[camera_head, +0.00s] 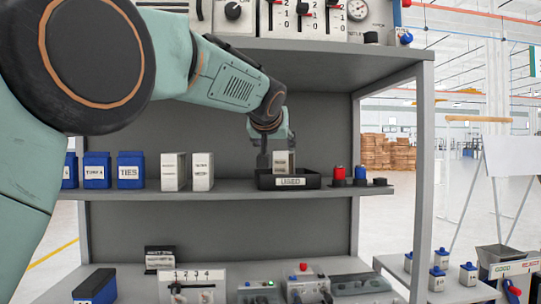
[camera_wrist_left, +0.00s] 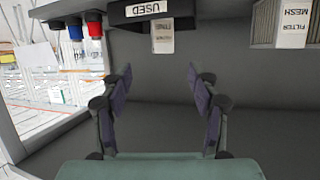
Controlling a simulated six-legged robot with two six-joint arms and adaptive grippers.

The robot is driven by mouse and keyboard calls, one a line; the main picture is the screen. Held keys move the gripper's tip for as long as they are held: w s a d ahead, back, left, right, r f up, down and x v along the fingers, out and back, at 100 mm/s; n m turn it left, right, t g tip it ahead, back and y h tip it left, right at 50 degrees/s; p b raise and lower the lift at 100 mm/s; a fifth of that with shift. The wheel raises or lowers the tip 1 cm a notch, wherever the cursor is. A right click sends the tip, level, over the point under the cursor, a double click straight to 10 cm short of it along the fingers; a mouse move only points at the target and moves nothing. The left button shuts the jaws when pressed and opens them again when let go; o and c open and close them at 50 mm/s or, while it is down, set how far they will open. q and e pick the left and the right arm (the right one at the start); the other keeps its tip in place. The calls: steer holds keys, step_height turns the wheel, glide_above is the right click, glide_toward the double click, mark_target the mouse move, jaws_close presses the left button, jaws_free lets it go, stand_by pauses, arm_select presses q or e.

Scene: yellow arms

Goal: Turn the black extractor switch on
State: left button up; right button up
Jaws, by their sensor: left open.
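My left gripper (camera_head: 274,152) is at the middle shelf, right over the black tray labelled USED (camera_head: 290,183). In the left wrist view the fingers of my left gripper (camera_wrist_left: 160,95) are spread wide with nothing between them. A small pale box (camera_head: 284,160) stands in the tray by the fingers; it also shows in the wrist view (camera_wrist_left: 163,40). No label reading extractor is legible. A black rotary knob (camera_head: 233,11) sits on a white panel on the top shelf; I cannot tell if it is the extractor switch. My right gripper is out of view.
Blue boxes (camera_head: 131,170) and white boxes (camera_head: 202,171) stand left of the tray. Red (camera_head: 339,173) and blue (camera_head: 361,173) items stand right of it. Control panels (camera_head: 193,288) line the bottom shelf. The shelf's right post (camera_head: 421,180) bounds the space.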

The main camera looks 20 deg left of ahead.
arm_select(q)
steer(key=d+f+m+h, duration=0.2)
steer(key=f, duration=1)
steer(key=d+f+m+h, duration=0.2)
steer(key=f, duration=1)
steer(key=s+f+g, duration=0.1)
steer(key=s+f, duration=0.2)
steer(key=f, duration=0.4)
steer(key=s+f+g+b, duration=0.1)
steer(key=s+f, duration=0.3)
steer(key=f, duration=0.2)
steer(key=s+f+g, duration=0.1)
steer(key=s+f, duration=0.2)
steer(key=f, duration=0.4)
steer(key=s+f+n+g, duration=0.1)
steer(key=s+f+g, duration=0.3)
steer(key=s+f, duration=1.1)
steer(key=s+f+g+b, duration=0.1)
steer(key=s+f+g, duration=0.2)
steer(key=s, duration=1.1)
steer(key=s+f+n+g+b, duration=0.1)
steer(key=s+f+g, duration=0.2)
steer(key=s+f, duration=0.6)
steer(key=s, duration=0.5)
steer(key=shift+s+a+f+y, duration=0.2)
steer(key=shift+s+a+y, duration=0.05)
steer(key=shift+s+y, duration=0.15)
